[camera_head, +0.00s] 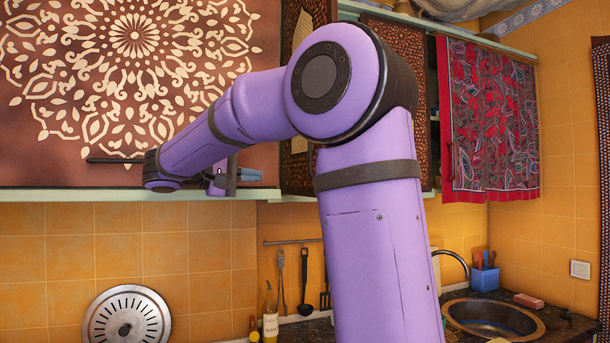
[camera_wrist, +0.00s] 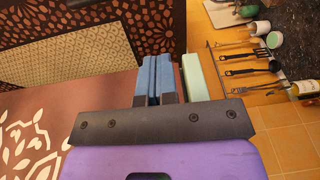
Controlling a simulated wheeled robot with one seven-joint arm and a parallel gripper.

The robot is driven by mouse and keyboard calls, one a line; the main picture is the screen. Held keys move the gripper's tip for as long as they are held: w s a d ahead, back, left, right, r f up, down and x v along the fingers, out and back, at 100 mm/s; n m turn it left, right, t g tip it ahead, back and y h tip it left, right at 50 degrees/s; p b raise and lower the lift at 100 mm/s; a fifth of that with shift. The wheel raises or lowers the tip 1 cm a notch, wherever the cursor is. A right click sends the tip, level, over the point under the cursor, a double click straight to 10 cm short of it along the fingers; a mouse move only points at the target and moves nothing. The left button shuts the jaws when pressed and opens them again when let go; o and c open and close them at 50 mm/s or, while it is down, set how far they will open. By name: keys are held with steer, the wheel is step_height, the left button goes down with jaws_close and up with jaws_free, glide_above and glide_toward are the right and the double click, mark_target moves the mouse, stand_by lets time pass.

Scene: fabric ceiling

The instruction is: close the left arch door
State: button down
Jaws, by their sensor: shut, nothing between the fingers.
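The left arch door (camera_head: 300,30) is dark brown with a pierced pattern and a cream lattice panel. In the head view it looks narrow, as if seen at a slant, and my arm hides its middle. In the wrist view the door (camera_wrist: 160,25) fills the top left, its cream panel beyond the fingers. My gripper (camera_head: 252,174) is at the lower edge of the cabinets, left of the door. Its blue fingers (camera_wrist: 158,80) are together and empty, pointing toward the door. I cannot tell whether they touch it.
A brown panel with a cream floral pattern (camera_head: 140,50) is left of the door. A pale green ledge (camera_head: 60,194) runs below. Another patterned door (camera_head: 405,50) and a red cloth (camera_head: 490,120) are to the right. Utensils (camera_head: 303,280), a bottle (camera_head: 270,315) and a sink (camera_head: 490,318) are lower.

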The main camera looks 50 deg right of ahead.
glide_toward(306, 174)
steer(key=s+d, duration=0.1)
steer(key=s, duration=0.1)
steer(key=s+d, duration=0.4)
steer(key=shift+s+d+f, duration=0.2)
steer(key=shift+s, duration=0.15)
steer(key=shift+s+d, duration=0.1)
